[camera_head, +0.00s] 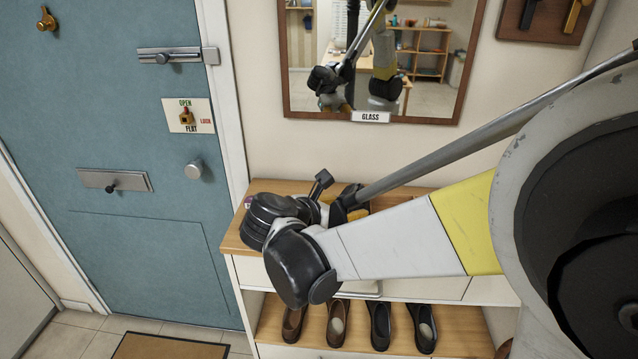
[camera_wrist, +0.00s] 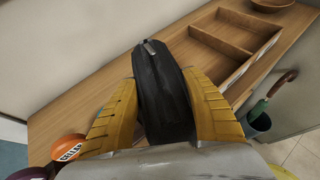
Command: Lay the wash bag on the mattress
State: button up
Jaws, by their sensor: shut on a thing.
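My gripper (camera_wrist: 162,82) is shut on a black, elongated bag with a small light tab at its far end, which I take for the wash bag (camera_wrist: 163,103). The bag sits between the two yellow ridged fingers, over the wooden top of the cabinet. I cannot tell whether it touches the wood. In the head view my gripper (camera_head: 345,208) is over the cabinet top, mostly hidden behind my own wrist, and the bag is hard to make out there. No mattress shows in either view.
The wooden cabinet top (camera_head: 232,240) holds a divided wooden tray (camera_wrist: 222,48), a bowl (camera_wrist: 272,4) and an orange labelled ball (camera_wrist: 68,148). An umbrella (camera_wrist: 270,98) stands beside it. Shoes (camera_head: 380,325) fill the shelf below. A mirror (camera_head: 455,100) hangs above; a blue door (camera_head: 130,150) is at left.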

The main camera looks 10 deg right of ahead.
jog(key=o, duration=1.1)
jog(key=shift+c, duration=0.2)
